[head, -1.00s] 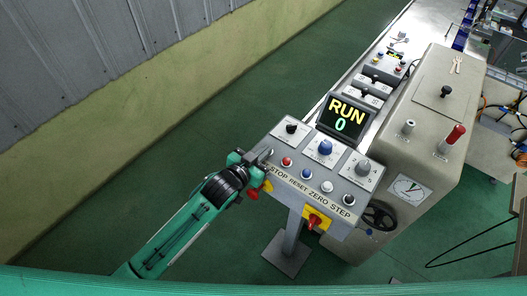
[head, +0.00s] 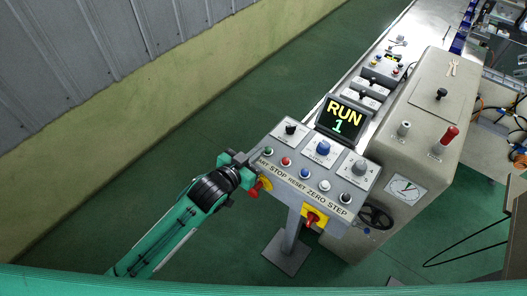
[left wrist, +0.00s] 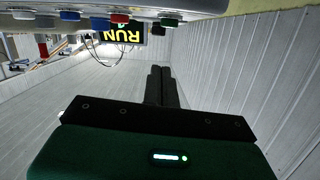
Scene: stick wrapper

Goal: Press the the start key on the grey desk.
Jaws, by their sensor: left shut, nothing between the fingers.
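The grey desk (head: 318,172) carries a row of keys. The green start key (head: 268,151) is at the left end, above a label partly hidden by my gripper that reads "ART". In the left wrist view the start key (left wrist: 169,21) shows at the top, upside down, beside the red stop key (left wrist: 120,18). My left gripper (head: 248,157) is just left of the start key, apart from it. In the left wrist view its fingers (left wrist: 162,86) are together and empty. The screen (head: 344,118) reads RUN 1. My right gripper is not in view.
The red stop key (head: 286,161), blue reset key (head: 305,173) and other keys continue the row. Knobs, including a blue one (head: 323,147), stand behind them. A red switch on yellow (head: 313,218) is on the front. Green floor is free to the left.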

